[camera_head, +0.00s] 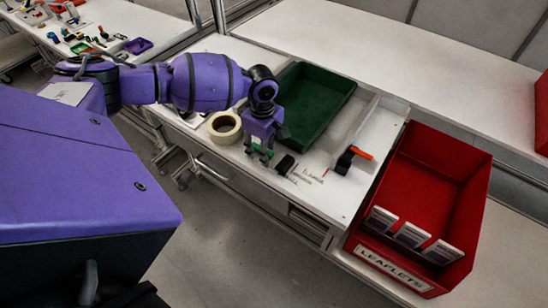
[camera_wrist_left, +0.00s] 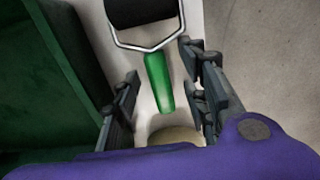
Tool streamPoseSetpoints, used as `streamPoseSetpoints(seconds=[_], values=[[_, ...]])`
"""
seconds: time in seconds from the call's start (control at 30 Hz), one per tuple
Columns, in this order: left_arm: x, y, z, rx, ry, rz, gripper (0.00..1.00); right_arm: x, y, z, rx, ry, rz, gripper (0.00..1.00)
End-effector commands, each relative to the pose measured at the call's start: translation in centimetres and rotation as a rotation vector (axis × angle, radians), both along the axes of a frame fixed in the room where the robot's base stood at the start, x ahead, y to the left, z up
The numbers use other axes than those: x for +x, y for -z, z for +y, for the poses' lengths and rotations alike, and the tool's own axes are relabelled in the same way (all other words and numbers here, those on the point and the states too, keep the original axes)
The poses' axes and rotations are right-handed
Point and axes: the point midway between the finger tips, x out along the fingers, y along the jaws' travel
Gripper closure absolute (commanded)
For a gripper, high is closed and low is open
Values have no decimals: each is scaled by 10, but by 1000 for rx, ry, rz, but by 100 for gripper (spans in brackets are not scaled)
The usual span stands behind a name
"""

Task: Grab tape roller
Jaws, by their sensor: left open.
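The tape roller has a black roller (camera_head: 285,165) on a wire frame and a green handle (camera_wrist_left: 158,84). It lies on the white table beside the green tray; in the head view my gripper hides most of its handle. My left gripper (camera_head: 259,158) points down over the handle. In the left wrist view the green handle runs between the open fingers of this gripper (camera_wrist_left: 162,82), with gaps on both sides. The black roller (camera_wrist_left: 142,12) is at the top edge, partly cut off. My right gripper is not in view.
A tape roll (camera_head: 237,134) lies just left of my gripper. A dark green tray (camera_head: 318,104) stands behind it. An orange-handled tool (camera_head: 361,153) lies to the right, and a red leaflets bin (camera_head: 470,172) stands beyond it. The table's front edge is close.

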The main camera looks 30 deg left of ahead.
Motion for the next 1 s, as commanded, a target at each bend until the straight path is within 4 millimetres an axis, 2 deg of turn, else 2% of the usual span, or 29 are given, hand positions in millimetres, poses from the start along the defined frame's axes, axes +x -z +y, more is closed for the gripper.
streamPoseSetpoints(seconds=[0.13, 0.17, 0.47, 0.83, 1.0], values=[[0, -1, 0, 0, 1, -1, 59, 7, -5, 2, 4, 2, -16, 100], [0, -1, 0, 0, 1, -1, 62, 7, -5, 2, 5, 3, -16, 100], [0, -1, 0, 0, 1, -1, 100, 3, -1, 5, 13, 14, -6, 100], [1, -4, 0, 0, 1, -2, 100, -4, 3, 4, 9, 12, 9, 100], [1, -18, 0, 0, 1, -4, 100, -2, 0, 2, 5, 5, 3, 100]])
